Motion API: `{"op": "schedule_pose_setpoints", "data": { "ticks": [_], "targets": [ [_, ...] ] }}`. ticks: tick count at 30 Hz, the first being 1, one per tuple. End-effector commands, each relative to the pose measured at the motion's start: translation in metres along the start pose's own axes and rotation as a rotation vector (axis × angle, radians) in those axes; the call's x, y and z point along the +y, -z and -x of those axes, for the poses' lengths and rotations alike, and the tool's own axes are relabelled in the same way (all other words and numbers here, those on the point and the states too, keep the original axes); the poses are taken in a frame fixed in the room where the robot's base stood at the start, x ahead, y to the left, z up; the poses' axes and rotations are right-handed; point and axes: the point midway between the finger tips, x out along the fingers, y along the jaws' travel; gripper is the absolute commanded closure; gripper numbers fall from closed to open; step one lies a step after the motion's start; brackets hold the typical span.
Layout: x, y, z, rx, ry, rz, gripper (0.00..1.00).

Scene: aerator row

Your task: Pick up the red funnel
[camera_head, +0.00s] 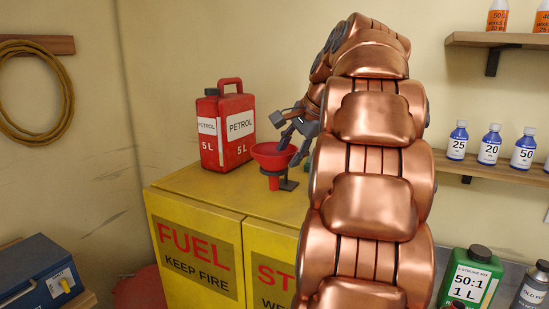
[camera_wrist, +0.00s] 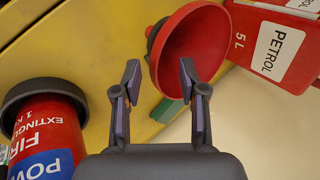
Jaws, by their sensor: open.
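The red funnel (camera_head: 272,157) sits wide mouth up in a small dark stand (camera_head: 288,184) on top of the yellow fuel cabinet (camera_head: 190,188). In the wrist view the funnel (camera_wrist: 198,45) is just beyond the fingertips, its mouth showing as a wide red bowl. My gripper (camera_head: 281,131) is open and empty, close above the funnel's rim. In the wrist view my gripper (camera_wrist: 160,78) has its fingers well apart. The right fingertip overlaps the funnel's rim; I cannot tell whether it touches. The funnel's spout is mostly hidden in the wrist view.
A red petrol can (camera_head: 226,125) stands left of the funnel, close to it. Part of a green object (camera_wrist: 166,110) shows behind the funnel. The wall is behind the cabinet.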

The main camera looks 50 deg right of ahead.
Motion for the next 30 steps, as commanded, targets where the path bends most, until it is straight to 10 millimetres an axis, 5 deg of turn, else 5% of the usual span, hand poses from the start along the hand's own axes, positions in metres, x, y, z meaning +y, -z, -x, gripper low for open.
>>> {"op": "schedule_pose_setpoints", "data": {
  "ticks": [15,24,30],
  "targets": [
    [0.004,-0.001,-0.036,0.0,0.0,0.001,0.58],
    [0.004,-0.001,-0.038,0.001,0.001,0.002,0.58],
    [0.004,-0.001,-0.038,0.001,0.001,0.002,0.78]
  ]
}}
